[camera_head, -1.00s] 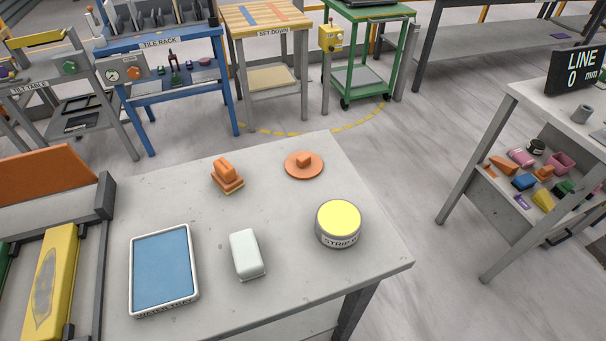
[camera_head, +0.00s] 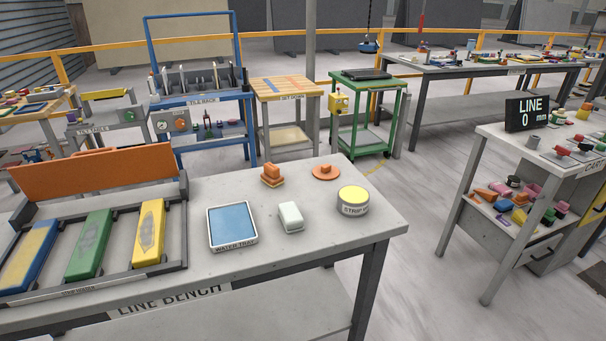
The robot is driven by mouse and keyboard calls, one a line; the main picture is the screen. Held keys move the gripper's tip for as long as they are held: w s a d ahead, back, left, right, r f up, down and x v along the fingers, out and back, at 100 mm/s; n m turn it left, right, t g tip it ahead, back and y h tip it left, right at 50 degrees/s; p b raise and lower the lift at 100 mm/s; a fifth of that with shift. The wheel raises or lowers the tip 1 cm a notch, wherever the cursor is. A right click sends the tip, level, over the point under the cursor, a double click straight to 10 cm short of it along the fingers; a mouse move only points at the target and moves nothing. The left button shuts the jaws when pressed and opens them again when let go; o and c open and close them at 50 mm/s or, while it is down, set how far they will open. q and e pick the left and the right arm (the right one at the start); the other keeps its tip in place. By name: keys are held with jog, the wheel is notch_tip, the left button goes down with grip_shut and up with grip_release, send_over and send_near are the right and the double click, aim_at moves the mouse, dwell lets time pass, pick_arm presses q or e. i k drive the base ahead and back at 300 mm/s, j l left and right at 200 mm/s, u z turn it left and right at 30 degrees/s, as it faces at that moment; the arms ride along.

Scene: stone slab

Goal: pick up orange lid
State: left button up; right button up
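The orange lid (camera_head: 326,172) is a flat round disc with a small block-shaped knob on top. It lies on the grey line bench (camera_head: 300,247) near its back right edge, behind a round tin with a yellow top (camera_head: 353,200) labelled STRIP. An orange block-shaped tool (camera_head: 272,175) stands to the left of the lid, apart from it. Neither of my grippers shows in the head view.
A blue water tray (camera_head: 232,227) and a white block (camera_head: 291,216) sit in front of the lid. A rack with blue, green and yellow bars (camera_head: 92,243) fills the bench's left. A cart (camera_head: 535,150) stands right, across open floor.

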aim_at(327, 172)
jog(key=u, duration=1.6)
jog(key=k+l+u, duration=0.1)
jog(key=l+u, duration=0.35)
jog(key=l, duration=1.55)
